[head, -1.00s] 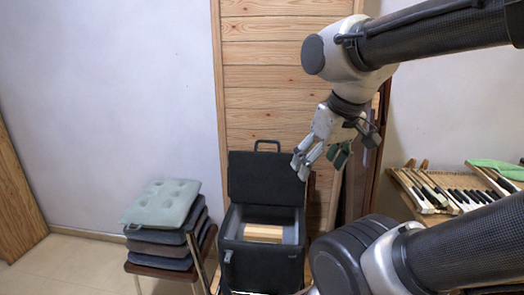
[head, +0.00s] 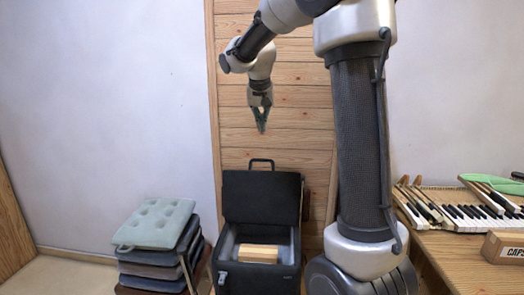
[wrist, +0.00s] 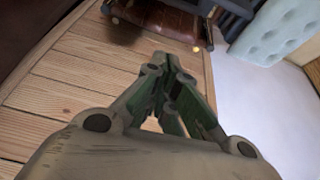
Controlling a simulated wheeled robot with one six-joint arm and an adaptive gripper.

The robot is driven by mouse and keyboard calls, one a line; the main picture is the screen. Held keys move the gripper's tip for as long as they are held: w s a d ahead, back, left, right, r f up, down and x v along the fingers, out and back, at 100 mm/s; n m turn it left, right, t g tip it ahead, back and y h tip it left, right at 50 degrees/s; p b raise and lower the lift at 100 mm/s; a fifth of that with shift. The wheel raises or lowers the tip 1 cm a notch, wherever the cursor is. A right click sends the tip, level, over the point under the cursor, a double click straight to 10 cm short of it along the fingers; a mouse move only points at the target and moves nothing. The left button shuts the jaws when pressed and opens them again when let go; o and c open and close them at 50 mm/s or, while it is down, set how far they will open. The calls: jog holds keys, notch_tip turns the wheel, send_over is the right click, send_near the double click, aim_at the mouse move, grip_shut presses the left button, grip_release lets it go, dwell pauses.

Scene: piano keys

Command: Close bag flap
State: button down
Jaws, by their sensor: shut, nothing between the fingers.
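The black bag (head: 256,272) stands open in the lower middle of the head view. Its flap (head: 261,196) is raised upright at the back, with a handle (head: 261,162) on its top edge. Inside the grey-lined bag lies a light wooden block (head: 258,253). My gripper (head: 261,128) is shut and empty, pointing down above the raised flap and clear of it, in front of the wooden panel. In the wrist view my gripper's fingers (wrist: 175,120) are together with nothing between them.
Several cushions (head: 158,222) are stacked on a chair at left. Piano keys (head: 465,215) and a small lettered box (head: 503,248) lie on a wooden bench (head: 450,265) at right. A wooden panel (head: 290,110) stands behind the bag. The wall area at left is free.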

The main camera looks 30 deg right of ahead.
jog(key=x, duration=1.1)
jog(key=shift+s+a+r, duration=0.1)
jog(key=shift+s+a, duration=0.5)
jog(key=shift+s, duration=0.3)
jog(key=shift+s+a, duration=0.6)
jog(key=shift+s, duration=0.25)
jog(key=shift+s, duration=0.1)
